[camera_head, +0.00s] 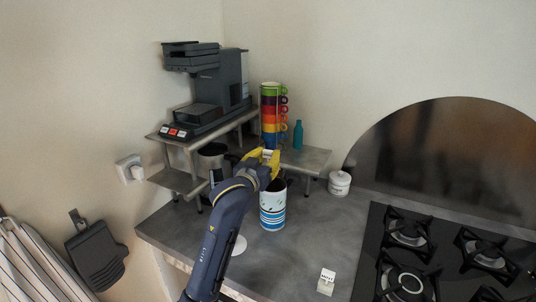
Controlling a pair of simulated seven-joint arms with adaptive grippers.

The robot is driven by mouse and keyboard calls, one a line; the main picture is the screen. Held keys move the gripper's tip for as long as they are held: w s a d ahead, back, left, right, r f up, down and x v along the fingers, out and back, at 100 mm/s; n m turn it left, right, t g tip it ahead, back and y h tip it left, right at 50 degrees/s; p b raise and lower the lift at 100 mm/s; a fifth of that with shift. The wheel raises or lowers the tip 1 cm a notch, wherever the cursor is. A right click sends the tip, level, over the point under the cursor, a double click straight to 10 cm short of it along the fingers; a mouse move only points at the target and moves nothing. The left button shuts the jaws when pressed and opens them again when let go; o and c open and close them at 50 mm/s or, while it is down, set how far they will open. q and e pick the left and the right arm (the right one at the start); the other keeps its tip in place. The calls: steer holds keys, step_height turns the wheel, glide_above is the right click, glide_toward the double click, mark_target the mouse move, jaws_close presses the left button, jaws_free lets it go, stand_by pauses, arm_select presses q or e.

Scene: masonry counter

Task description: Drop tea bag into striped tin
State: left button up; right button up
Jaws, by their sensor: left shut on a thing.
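The striped tin (272,212), white with blue bands and an open dark top, stands upright on the counter in the middle of the head view. My left gripper (268,155), with yellow fingers, is above the tin and near the shelf edge. It is shut on a small pale thing, which I take to be the tea bag; the fingers hide most of it. The gripper and wrist cover part of the tin's rim. My right gripper is out of view.
A metal shelf (305,159) carries a coffee machine (207,85), stacked coloured cups (270,118) and a teal bottle (298,134). A white lidded jar (340,183) stands behind right. A small white labelled thing (327,279) is near the front. The gas hob (440,262) is at right.

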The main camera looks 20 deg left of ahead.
arm_select(q)
steer(key=o, duration=0.9)
steer(key=shift+s, duration=0.1)
steer(key=s, duration=0.8)
steer(key=s+a, duration=0.1)
steer(key=s, duration=0.2)
steer(key=shift+s, duration=0.4)
